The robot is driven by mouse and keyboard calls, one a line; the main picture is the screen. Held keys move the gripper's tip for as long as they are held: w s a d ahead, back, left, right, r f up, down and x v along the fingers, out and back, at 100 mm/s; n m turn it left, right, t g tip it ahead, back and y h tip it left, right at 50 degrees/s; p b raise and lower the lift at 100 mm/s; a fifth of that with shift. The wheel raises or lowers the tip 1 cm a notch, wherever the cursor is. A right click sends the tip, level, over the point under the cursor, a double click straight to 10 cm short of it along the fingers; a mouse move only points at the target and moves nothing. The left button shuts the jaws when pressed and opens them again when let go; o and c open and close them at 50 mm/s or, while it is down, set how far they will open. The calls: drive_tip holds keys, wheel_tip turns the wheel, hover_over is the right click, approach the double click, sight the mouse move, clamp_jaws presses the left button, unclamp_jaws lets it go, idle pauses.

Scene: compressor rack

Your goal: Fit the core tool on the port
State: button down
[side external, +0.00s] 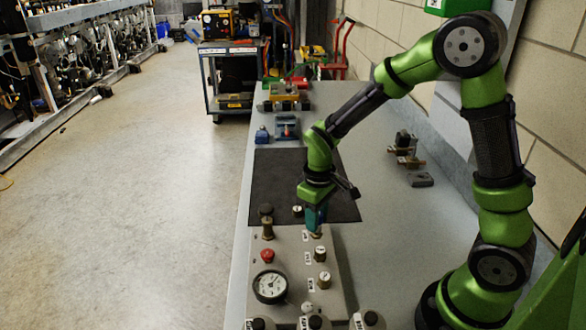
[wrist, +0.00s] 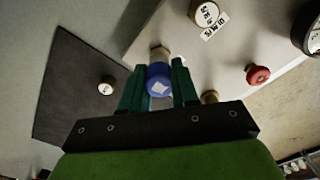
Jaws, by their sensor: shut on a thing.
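My gripper (side external: 315,222) is over the far right part of the grey panel (side external: 290,270). In the wrist view its green fingers (wrist: 158,85) are shut on a blue tool (wrist: 159,80) with a white diamond mark on its end, which I take for the core tool. A brass piece (wrist: 160,53) shows just beyond the blue tool, over the panel's edge area. I cannot tell whether it is the port or part of the tool, nor whether the tool is seated. Capped, labelled ports (side external: 319,254) (wrist: 205,14) stand in a row on the panel.
The panel also carries a red knob (side external: 267,256), a dial gauge (side external: 270,286) and a tall brass valve (side external: 267,226). A small round cap (side external: 297,210) lies on the black mat (side external: 275,180). Bottles (side external: 368,320) stand in front. The right bench is mostly clear around a brass fitting (side external: 405,150).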

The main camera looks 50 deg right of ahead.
drive_tip(key=shift+f, duration=0.6)
idle(0.4)
drive_tip(key=shift+c, duration=1.9)
unclamp_jaws()
drive_tip(key=shift+r, duration=3.55)
drive_tip(key=s+a+r+m+t+y, duration=0.2)
drive_tip(key=s+r+m+t, duration=0.3)
drive_tip(key=s+r, duration=0.7)
drive_tip(key=shift+a+r+t, duration=0.65)
drive_tip(key=shift+r+t, duration=0.05)
drive_tip(key=shift+t, duration=0.4)
